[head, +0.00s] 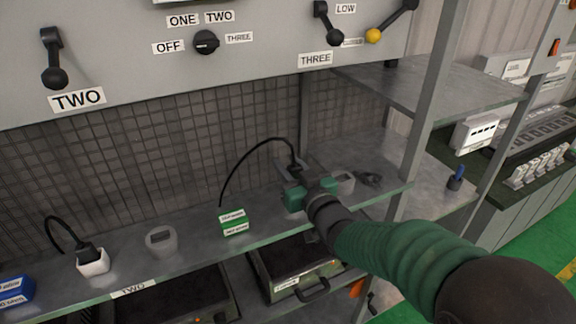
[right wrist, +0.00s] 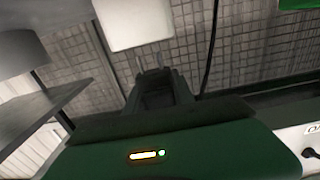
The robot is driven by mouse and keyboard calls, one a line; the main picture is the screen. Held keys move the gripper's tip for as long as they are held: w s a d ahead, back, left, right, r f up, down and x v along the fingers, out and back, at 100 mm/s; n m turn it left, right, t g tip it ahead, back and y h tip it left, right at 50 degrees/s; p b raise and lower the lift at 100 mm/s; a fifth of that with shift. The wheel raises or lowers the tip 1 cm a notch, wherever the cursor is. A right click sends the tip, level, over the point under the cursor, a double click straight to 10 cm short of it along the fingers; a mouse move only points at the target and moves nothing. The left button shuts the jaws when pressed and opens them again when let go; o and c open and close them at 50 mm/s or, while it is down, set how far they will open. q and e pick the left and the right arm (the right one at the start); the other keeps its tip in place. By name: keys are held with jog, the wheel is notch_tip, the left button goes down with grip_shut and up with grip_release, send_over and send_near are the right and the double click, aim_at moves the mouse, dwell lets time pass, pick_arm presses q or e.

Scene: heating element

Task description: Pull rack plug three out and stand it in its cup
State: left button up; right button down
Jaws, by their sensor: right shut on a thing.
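My right gripper (head: 308,188) is over the shelf, in front of a pale socket block that it largely hides. A grey cup (head: 345,184) stands just right of the gripper. My left gripper is out of view.
On the shelf (head: 195,248), another grey cup (head: 161,240) and a white socket (head: 93,263) with a black plug stand to the left, beyond the green box. A dark small item (head: 370,179) lies right of the near cup. A grey upright post (head: 428,110) stands at right.

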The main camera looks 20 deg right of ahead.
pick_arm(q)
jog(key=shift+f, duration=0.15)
pick_arm(e)
jog(key=shift+f, duration=0.2)
pick_arm(q)
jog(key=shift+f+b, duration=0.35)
jog(key=shift+b, duration=0.15)
pick_arm(e)
jog(key=shift+f, duration=0.3)
